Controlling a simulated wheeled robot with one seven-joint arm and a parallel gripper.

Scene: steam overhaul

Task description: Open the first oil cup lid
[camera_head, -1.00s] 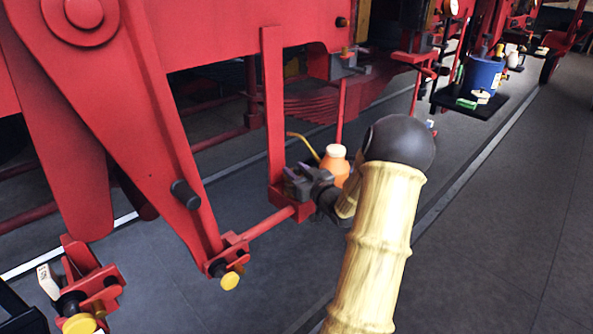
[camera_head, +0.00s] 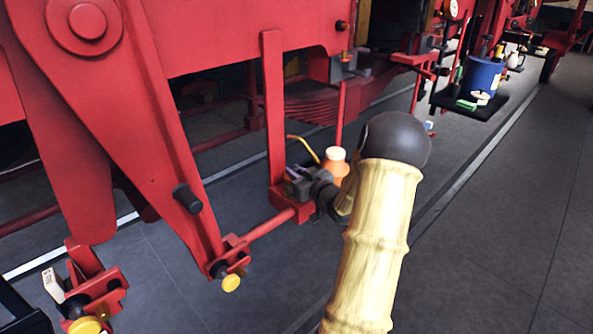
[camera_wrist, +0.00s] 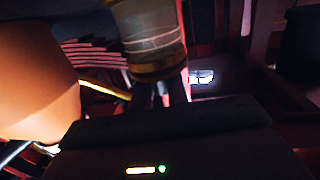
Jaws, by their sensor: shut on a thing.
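My gripper (camera_head: 300,183) is at the lower end of a red upright bar in the head view. In the wrist view my dark fingers (camera_wrist: 160,96) are closed at the base of a brass-coloured banded cylinder (camera_wrist: 150,38), which looks like the oil cup. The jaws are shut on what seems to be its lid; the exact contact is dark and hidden. In the head view the gripper hides the cup, and I cannot tell how far the lid is open.
An orange can (camera_head: 335,165) with a pale cap and yellow spout stands close behind my gripper; it fills the left of the wrist view (camera_wrist: 35,85). A red upright bar (camera_head: 273,100) and red rod (camera_head: 270,223) are close by. The floor at right is clear.

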